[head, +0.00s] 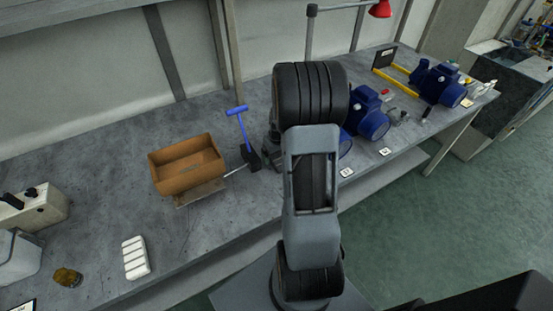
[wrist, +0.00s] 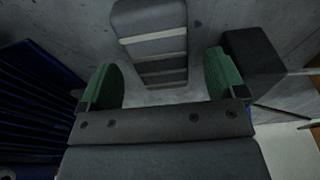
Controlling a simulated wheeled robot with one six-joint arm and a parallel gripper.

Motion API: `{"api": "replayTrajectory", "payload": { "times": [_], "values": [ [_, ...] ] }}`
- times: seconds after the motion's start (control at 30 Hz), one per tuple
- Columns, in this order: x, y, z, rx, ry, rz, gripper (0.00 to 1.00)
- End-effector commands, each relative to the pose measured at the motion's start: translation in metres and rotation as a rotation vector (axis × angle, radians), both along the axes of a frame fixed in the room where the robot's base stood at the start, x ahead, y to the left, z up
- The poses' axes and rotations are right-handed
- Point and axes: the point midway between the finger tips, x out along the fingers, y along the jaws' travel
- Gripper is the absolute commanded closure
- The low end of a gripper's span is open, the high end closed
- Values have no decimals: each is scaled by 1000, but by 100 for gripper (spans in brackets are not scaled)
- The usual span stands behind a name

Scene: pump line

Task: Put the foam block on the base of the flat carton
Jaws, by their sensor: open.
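An open brown carton-like box (head: 178,182) rests tilted on the bench, with a flat grey-brown piece (head: 202,193) under its front. I cannot tell whether this is the flat carton. A white ribbed block (head: 135,258) lies on the bench at lower left, and may be the foam block. My gripper shows in the wrist view (wrist: 165,85), with its two green-padded fingers apart and nothing held. A grey object with pale cross bands (wrist: 150,45) lies beyond and between the fingers. In the head view my arm hides the fingers.
Blue pumps (head: 367,120) line the bench further right, near a yellow frame (head: 400,86). In the wrist view a blue finned body (wrist: 35,95) is at left and a dark block (wrist: 255,65) at right.

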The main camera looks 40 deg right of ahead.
Motion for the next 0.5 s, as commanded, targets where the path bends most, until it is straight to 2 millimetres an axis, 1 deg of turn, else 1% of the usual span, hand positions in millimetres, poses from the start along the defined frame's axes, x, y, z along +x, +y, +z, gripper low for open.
{"api": "replayTrajectory", "payload": {
  "times": [0.03,0.1,0.2,0.47,0.5],
  "values": [
    [1,0,-7,2,3,0,11],
    [2,0,-14,1,2,1,11],
    [3,0,-19,0,0,1,11],
    [4,0,-21,-1,-1,1,11],
    [4,0,-21,-1,-1,1,14]
  ]
}}
